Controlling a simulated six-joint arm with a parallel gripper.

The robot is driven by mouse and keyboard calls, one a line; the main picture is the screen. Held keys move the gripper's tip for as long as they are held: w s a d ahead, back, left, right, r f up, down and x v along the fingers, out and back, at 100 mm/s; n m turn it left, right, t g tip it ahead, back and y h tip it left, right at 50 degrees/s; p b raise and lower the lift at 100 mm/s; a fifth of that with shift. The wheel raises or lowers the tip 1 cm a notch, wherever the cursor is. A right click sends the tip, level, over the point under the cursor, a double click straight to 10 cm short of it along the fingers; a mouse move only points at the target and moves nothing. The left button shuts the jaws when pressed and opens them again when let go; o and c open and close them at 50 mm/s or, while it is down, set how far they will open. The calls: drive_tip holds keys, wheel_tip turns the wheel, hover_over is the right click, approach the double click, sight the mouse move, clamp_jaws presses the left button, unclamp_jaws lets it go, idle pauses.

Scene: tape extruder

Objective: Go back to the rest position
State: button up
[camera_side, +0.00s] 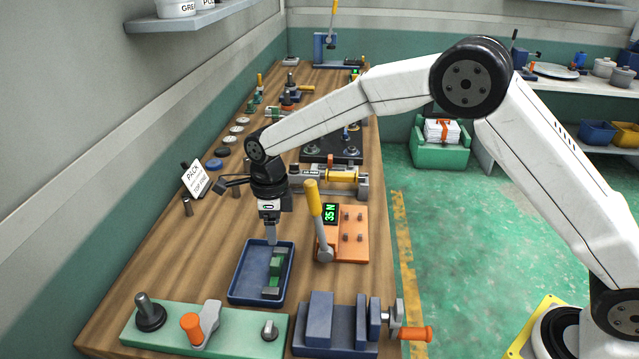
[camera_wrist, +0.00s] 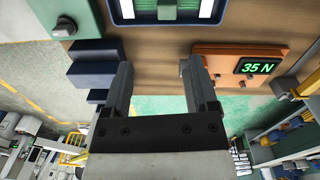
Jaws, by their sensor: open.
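My gripper (camera_side: 271,232) points down over the back part of a blue tray (camera_side: 238,290) on the wooden bench. A green block with grey ends (camera_side: 275,270) lies in the tray, just in front of the fingers. In the wrist view my gripper (camera_wrist: 157,68) has its two fingers apart with nothing between them. The green block (camera_wrist: 172,8) and the tray rim (camera_wrist: 168,21) show at the top of that view, beyond the fingertips. Whether the fingers touch anything in the tray is hard to tell.
An orange fixture (camera_side: 353,245) with a yellow-handled lever and "35 N" display stands right of the tray. A blue vise (camera_side: 335,325) and a green clamp plate (camera_side: 240,325) are in front. A small sign (camera_side: 196,178) stands left. Several fixtures line the bench behind.

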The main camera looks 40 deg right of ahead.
drive_tip(key=s+d+n+t, duration=0.1)
drive_tip(key=s+d+n, duration=0.7)
drive_tip(key=s+n, duration=0.3)
drive_tip(key=s+d+r+n+t, duration=0.1)
drive_tip(key=s+d+n, duration=0.8)
drive_tip(key=s+n, duration=0.3)
drive_tip(key=shift+s+r+n+t, duration=0.3)
drive_tip(key=shift+n+t, duration=0.1)
drive_tip(key=shift+n, duration=1)
